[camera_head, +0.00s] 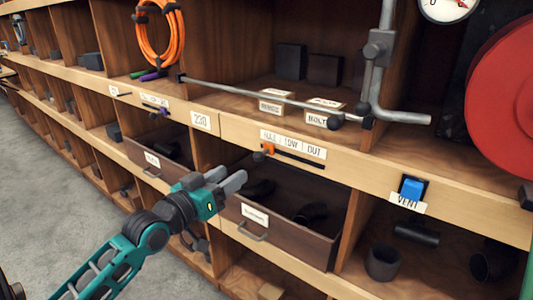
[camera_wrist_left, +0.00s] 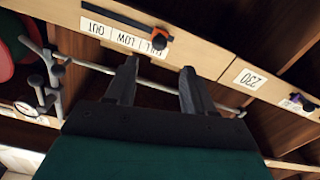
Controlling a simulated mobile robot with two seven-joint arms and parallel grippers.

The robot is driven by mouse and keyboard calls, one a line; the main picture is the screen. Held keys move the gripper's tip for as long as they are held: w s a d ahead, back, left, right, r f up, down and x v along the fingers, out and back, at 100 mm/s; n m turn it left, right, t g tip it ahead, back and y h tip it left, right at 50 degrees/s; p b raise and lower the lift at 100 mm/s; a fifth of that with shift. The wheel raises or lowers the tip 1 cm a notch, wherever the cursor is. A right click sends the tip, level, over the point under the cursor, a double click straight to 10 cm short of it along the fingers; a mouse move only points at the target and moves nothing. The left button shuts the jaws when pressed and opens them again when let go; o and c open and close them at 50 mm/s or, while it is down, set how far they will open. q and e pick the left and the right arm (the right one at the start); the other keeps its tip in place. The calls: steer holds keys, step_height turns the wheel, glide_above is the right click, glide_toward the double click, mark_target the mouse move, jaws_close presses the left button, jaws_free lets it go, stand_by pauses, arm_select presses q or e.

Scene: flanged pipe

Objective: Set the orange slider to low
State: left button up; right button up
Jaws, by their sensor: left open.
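The orange slider (camera_head: 268,148) sits at the left end of its dark slot on the wooden shelf front, by the FULL end of the label (camera_head: 293,144) reading FULL, LOW, OUT. In the left wrist view, upside down, the orange slider (camera_wrist_left: 158,38) is just past my fingertips, and the label (camera_wrist_left: 125,38) reads inverted. My left gripper (camera_head: 229,177) is open and empty, below and to the left of the slider in the head view. In the left wrist view my left gripper (camera_wrist_left: 159,66) has its fingers apart, with nothing between them. My right gripper is out of view.
A grey pipe (camera_head: 260,92) runs above the slider. An open drawer (camera_head: 283,226) juts out below it. A purple slider (camera_head: 163,112) is to the left, and a blue VENT button (camera_head: 412,189) is to the right.

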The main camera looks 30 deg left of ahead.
mark_target(255, 159)
arm_select(q)
steer(key=w, duration=0.8)
steer(key=w+d, duration=0.1)
steer(key=w, duration=0.3)
steer(key=shift+w, duration=0.25)
steer(key=shift+c, duration=0.3)
jaws_close()
